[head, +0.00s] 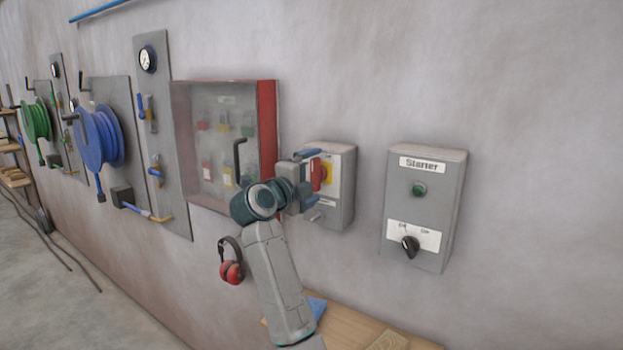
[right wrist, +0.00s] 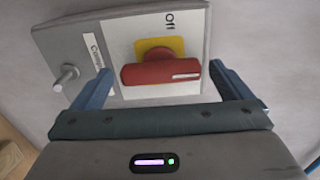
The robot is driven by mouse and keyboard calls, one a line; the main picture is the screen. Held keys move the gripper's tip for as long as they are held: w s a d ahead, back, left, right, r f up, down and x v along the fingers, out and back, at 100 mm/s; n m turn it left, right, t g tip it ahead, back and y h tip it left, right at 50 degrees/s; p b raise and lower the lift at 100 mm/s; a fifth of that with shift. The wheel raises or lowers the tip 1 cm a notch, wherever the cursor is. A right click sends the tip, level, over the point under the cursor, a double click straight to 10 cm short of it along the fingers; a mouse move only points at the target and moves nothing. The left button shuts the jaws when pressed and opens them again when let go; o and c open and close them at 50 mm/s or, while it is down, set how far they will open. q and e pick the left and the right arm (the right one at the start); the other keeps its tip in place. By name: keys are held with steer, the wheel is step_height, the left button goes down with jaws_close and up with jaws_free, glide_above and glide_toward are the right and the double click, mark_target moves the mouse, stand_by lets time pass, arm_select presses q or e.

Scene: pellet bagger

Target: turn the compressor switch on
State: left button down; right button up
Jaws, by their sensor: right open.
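The compressor switch is a red handle (head: 318,173) on a yellow plate, on a grey box (head: 342,190) on the wall. In the right wrist view the red handle (right wrist: 161,74) lies crosswise between my fingers, with an "Off" label beside it and a partly readable label starting with "Com" on the box. My right gripper (head: 309,178) is open at the front of the box, its blue fingers (right wrist: 160,82) to either side of the handle. A gap shows on each side; I cannot tell how deep the fingers reach. My left gripper is not in view.
A grey "Starter" box (head: 424,208) with a green button and black knob hangs to the right. A red-framed cabinet (head: 267,130) is close on the left. Red ear muffs (head: 231,262) hang below, and a wooden bench (head: 350,325) stands under the boxes.

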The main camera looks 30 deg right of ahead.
steer(key=b+v, duration=0.4)
steer(key=v, duration=0.6)
steer(key=shift+s+a, duration=0.15)
steer(key=shift+a, duration=0.2)
steer(key=shift+f, duration=0.1)
